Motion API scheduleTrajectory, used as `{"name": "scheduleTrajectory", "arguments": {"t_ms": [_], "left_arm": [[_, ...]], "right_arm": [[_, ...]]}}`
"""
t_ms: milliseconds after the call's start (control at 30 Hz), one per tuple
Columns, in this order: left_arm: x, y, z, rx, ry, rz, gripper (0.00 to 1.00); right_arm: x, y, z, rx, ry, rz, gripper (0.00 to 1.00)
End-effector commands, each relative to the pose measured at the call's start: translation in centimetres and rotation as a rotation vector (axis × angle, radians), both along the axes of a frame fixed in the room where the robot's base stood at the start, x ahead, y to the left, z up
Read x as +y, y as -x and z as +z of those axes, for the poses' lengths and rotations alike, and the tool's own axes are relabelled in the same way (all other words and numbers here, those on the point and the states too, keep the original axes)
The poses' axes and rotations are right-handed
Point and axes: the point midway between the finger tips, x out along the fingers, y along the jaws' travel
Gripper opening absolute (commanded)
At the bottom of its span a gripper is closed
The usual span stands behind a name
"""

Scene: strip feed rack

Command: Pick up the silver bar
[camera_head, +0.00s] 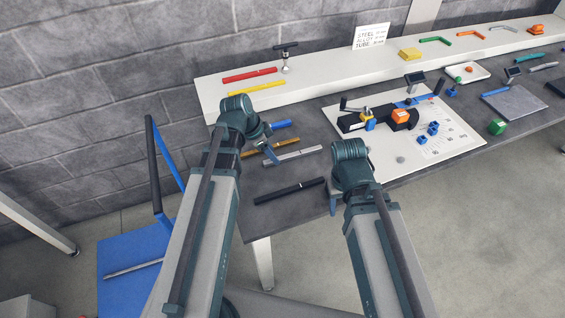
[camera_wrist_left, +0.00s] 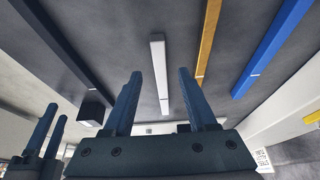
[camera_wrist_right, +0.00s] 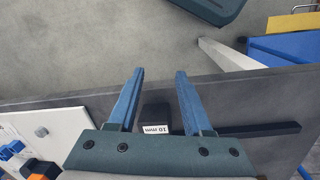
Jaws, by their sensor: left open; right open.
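The silver bar (camera_head: 292,156) lies flat on the dark table in the head view, between a gold bar (camera_head: 270,145) and a black bar (camera_head: 289,191). In the left wrist view the silver bar (camera_wrist_left: 160,62) runs lengthwise, lined up with the gap between the fingers. My left gripper (camera_head: 270,153) is open and empty at the left end of the silver bar; whether it touches the bar I cannot tell. My right gripper (camera_head: 335,203) is open and empty near the table's front edge, by the black bar's right end.
A blue bar (camera_wrist_left: 268,52) lies beyond the gold one. A black block with a "10 mm" label (camera_wrist_right: 157,118) sits below my right fingers. A white board (camera_head: 385,160) with a black fixture is to the right. A raised white shelf (camera_head: 330,80) runs along the back.

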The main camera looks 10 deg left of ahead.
Motion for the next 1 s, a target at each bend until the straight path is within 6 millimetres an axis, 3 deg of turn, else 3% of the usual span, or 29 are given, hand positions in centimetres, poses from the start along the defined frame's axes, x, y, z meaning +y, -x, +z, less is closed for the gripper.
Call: {"name": "scheduleTrajectory", "arguments": {"t_ms": [33,133,433,767,1000], "left_arm": [[-0.2,-0.3,-1.4,-0.001,0.000,-0.002,0.57],[-0.6,-0.5,-2.3,-0.001,0.000,-0.002,0.57],[-0.8,-0.6,-2.4,-0.001,-0.001,0.000,0.57],[-0.8,-0.6,-2.4,0.000,0.000,0.000,0.00],[-0.8,-0.6,-2.4,0.000,0.000,0.000,0.00]], "right_arm": [[0.0,0.0,-1.3,0.000,0.000,0.000,0.50],[0.0,0.0,-2.3,0.000,0.000,0.000,0.50],[0.0,0.0,-2.4,0.000,0.000,0.000,0.50],[0.0,0.0,-2.4,0.000,0.000,0.000,0.50],[0.0,0.0,-2.4,0.000,0.000,0.000,0.50]]}}
